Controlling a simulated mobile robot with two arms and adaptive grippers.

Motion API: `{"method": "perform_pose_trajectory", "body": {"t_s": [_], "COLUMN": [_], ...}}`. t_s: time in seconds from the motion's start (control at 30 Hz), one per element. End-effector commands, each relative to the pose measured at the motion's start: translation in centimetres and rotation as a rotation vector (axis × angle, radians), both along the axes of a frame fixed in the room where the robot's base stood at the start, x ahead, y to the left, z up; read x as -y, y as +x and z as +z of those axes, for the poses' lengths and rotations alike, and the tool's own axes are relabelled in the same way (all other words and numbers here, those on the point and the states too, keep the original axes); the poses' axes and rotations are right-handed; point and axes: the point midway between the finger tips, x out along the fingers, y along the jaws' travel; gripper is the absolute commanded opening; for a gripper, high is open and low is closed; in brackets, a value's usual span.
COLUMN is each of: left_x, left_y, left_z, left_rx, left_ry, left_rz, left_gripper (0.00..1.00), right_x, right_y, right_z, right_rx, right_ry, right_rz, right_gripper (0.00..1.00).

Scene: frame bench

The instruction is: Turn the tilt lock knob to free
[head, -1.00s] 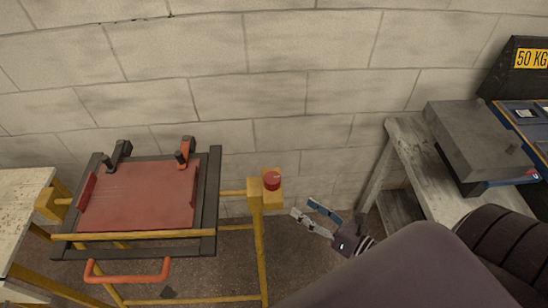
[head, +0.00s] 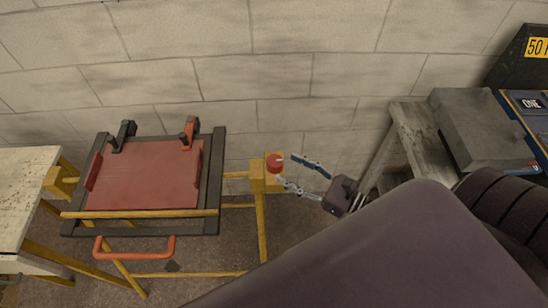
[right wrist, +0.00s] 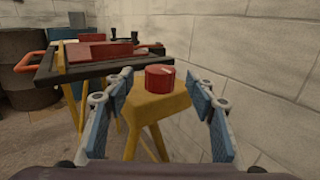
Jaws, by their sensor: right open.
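The tilt lock knob (head: 274,163) is a round red knob on top of the yellow post at the right side of the tilting frame (head: 213,180). It also shows in the right wrist view (right wrist: 159,78), upright, with a pale pointer mark on its top. My right gripper (head: 286,170) is open and empty just to the right of the knob. In the right wrist view its blue-padded fingers (right wrist: 160,105) stand wide apart on either side of the knob's line, and the knob is beyond the fingertips, untouched. My left gripper is not in view.
The frame holds a red plate (head: 145,175) with two clamps and a red handle (head: 135,250) at its front. A bench (head: 425,140) with a grey block (head: 475,125) stands right. A pale table (head: 25,200) is at left. A block wall stands close behind.

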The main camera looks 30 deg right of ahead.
Motion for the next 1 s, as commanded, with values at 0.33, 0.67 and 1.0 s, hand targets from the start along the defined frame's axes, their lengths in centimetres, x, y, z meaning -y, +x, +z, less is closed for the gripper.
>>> {"method": "perform_pose_trajectory", "body": {"t_s": [0.33, 0.67, 1.0], "left_x": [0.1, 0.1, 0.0], "left_y": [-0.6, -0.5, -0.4], "left_z": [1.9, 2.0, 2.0], "left_rx": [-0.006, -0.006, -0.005], "left_ry": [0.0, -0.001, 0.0], "left_rz": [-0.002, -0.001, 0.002], "left_gripper": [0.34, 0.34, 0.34], "right_x": [-2.4, -2.8, -2.8], "right_y": [4.5, 5.1, 5.1], "right_z": [0.2, 0.0, 0.0], "right_rx": [0.0, -0.001, -0.001], "right_ry": [0.001, 0.0, 0.0], "right_rz": [-0.002, -0.001, -0.001], "right_gripper": [0.51, 0.51, 0.2]}}
